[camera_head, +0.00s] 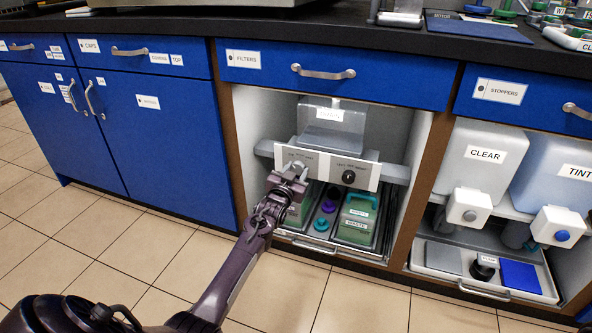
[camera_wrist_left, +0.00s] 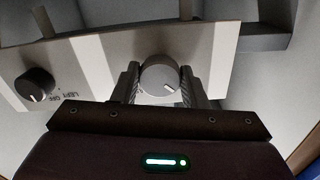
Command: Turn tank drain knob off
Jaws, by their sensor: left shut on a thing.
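A pale control panel (camera_head: 368,173) is inside the open cabinet bay below a grey translucent tank (camera_head: 330,139) with a hard-to-read label. The panel carries a black knob (camera_head: 348,176) and a light grey knob (camera_wrist_left: 160,75). My left gripper (camera_head: 292,174) reaches into the bay and is shut on the light grey knob, with one finger on each side in the left wrist view (camera_wrist_left: 160,88). The light knob's pointer line slants. The black knob (camera_wrist_left: 35,85) stands apart from the fingers, beside partly legible lettering. In the head view my gripper hides most of the light knob.
Below the panel, a pull-out tray (camera_head: 308,245) holds a green waste container (camera_head: 357,223) and blue and purple round items. The filters drawer (camera_head: 330,73) is above. Clear (camera_head: 476,165) and tint (camera_head: 565,175) tanks stand right. Open tiled floor (camera_head: 120,255) is in front.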

